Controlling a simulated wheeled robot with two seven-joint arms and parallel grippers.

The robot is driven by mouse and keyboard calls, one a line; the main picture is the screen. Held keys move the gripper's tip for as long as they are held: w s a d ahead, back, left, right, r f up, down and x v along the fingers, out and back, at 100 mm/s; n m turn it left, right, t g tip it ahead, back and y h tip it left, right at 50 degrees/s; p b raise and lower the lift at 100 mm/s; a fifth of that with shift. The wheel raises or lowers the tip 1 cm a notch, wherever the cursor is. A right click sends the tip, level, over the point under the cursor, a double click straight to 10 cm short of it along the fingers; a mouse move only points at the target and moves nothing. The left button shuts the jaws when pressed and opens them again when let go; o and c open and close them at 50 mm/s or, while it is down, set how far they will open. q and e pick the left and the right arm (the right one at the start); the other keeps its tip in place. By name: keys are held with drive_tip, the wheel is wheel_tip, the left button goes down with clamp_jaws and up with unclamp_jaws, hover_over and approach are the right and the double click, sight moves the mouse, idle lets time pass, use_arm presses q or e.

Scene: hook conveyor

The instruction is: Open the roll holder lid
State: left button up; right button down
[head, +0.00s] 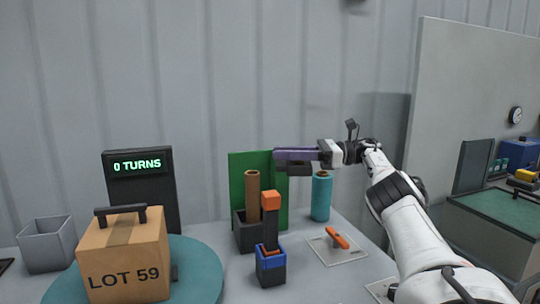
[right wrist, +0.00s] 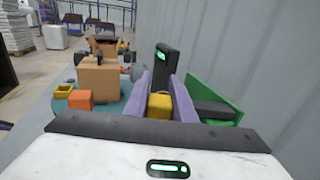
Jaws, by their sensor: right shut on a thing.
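The roll holder (head: 247,232) appears to be the dark box with a brown roll (head: 253,192) upright in it. A green panel (head: 238,165) stands behind it and also shows in the right wrist view (right wrist: 222,104). My right gripper (head: 276,154), with purple fingers, is level beside the top of the panel. In the right wrist view, its fingers are shut on a yellow piece (right wrist: 159,106). My left gripper is out of view.
A teal roll (head: 321,196) stands below my right arm, beside a plate with an orange handle (head: 338,238). A dark post with an orange top (head: 270,201) stands in front of the holder. A cardboard box (head: 125,254) sits on a teal turntable (head: 205,275), left.

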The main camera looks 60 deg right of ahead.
drive_tip(key=shift+d+r, duration=0.1)
drive_tip(key=shift+r, duration=0.1)
drive_tip(key=c, duration=1.5)
unclamp_jaws()
drive_tip(key=shift+f, duration=0.15)
wheel_tip(320, 180, up, 10)
drive_tip(key=p, duration=0.6)
